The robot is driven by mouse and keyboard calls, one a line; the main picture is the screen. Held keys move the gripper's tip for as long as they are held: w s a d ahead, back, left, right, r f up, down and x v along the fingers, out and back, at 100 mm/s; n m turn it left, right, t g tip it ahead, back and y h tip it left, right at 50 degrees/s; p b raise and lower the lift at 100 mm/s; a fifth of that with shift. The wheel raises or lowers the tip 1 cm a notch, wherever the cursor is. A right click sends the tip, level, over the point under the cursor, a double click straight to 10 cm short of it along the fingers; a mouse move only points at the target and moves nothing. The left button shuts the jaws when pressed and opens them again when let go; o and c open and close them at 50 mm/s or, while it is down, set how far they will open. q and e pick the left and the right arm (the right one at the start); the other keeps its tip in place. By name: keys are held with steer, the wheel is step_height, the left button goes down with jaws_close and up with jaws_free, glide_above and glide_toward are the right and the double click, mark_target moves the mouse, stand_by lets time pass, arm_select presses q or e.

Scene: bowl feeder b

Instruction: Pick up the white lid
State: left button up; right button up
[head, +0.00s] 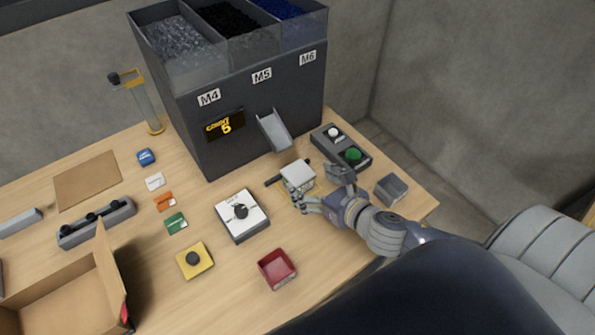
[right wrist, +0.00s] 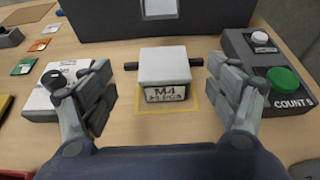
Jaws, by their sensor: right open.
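The white lid (head: 297,172) is the pale square top of a small box labelled M4 (right wrist: 166,93), below the chute on the table. In the right wrist view the lid (right wrist: 165,66) is centred, with a short dark bar sticking out on each side. My right gripper (head: 323,188) is open beside the box. Its two fingers stand left and right of the box in the right wrist view (right wrist: 163,90), with gaps on both sides and nothing held. My left gripper is not in view.
The dark feeder (head: 250,118) with its chute (head: 274,131) stands behind the box. A button panel (head: 341,147) and a grey block (head: 391,189) are to the right. A white dial box (head: 241,215) is left, a red tray (head: 277,269) in front.

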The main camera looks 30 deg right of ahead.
mark_target(298, 173)
steer(key=shift+w+f, duration=0.15)
steer(key=shift+w, duration=0.15)
steer(key=x, duration=0.2)
steer(key=p+x, duration=0.1)
steer(key=x, duration=0.1)
steer(key=shift+d+f, duration=0.15)
steer(key=shift+d, duration=0.05)
steer(key=shift+w+f, duration=0.25)
steer(key=shift+w, duration=0.2)
steer(key=shift+a, duration=0.1)
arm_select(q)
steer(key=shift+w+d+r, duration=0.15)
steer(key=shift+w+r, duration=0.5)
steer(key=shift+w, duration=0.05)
arm_select(e)
steer(key=c, duration=1)
